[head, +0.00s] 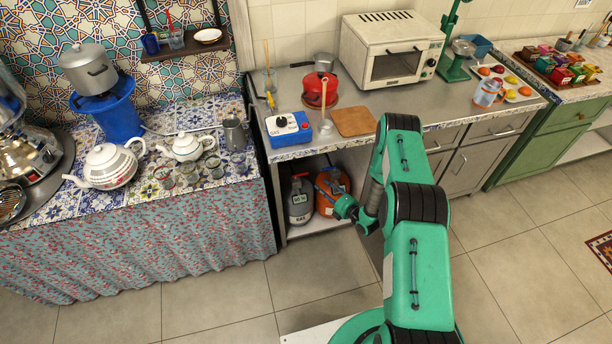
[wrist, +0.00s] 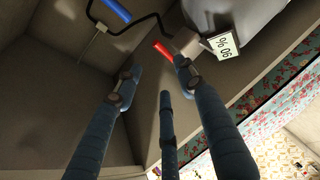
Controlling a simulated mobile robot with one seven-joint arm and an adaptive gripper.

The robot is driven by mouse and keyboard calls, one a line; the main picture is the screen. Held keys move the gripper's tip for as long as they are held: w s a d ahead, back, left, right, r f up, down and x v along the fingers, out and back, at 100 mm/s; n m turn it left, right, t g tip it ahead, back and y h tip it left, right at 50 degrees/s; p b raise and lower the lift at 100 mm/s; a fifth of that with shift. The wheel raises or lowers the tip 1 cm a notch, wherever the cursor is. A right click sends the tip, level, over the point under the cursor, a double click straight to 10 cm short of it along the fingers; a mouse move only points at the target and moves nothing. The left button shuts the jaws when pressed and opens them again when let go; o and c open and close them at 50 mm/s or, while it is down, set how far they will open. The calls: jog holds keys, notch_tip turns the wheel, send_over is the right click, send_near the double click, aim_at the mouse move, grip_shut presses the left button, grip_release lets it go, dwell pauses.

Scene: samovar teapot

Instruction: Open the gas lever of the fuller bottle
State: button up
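Two gas bottles stand on the low shelf under the counter in the head view: a grey one (head: 301,200) on the left and an orange one (head: 326,204) beside it. My gripper (head: 343,207) is in front of the orange bottle and partly covers it. In the wrist view, my gripper (wrist: 157,80) has its fingers spread, with nothing between them. A red lever (wrist: 163,52) lies just beyond the fingertips, near the right finger. A white tag (wrist: 224,45) reading "90 %" upside down hangs by a grey bottle (wrist: 232,14). Whether the fingers touch the lever is unclear.
A blue handle (wrist: 113,10) and a dark bent hose or rod show at the top of the wrist view. The shelf's walls and the counter (head: 405,107) enclose the bottles. A patterned curtain (head: 150,245) hangs to the left. The floor in front is clear.

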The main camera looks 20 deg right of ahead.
aim_at(305, 174)
jog(key=shift+w, duration=0.1)
jog(key=b+x, duration=0.3)
jog(key=x, duration=0.9)
jog(key=shift+w+a+f, duration=0.1)
jog(key=shift+w+f, duration=0.05)
jog(key=shift+f, duration=0.1)
jog(key=shift+w+a, duration=0.2)
jog(key=shift+w, duration=0.4)
grip_shut()
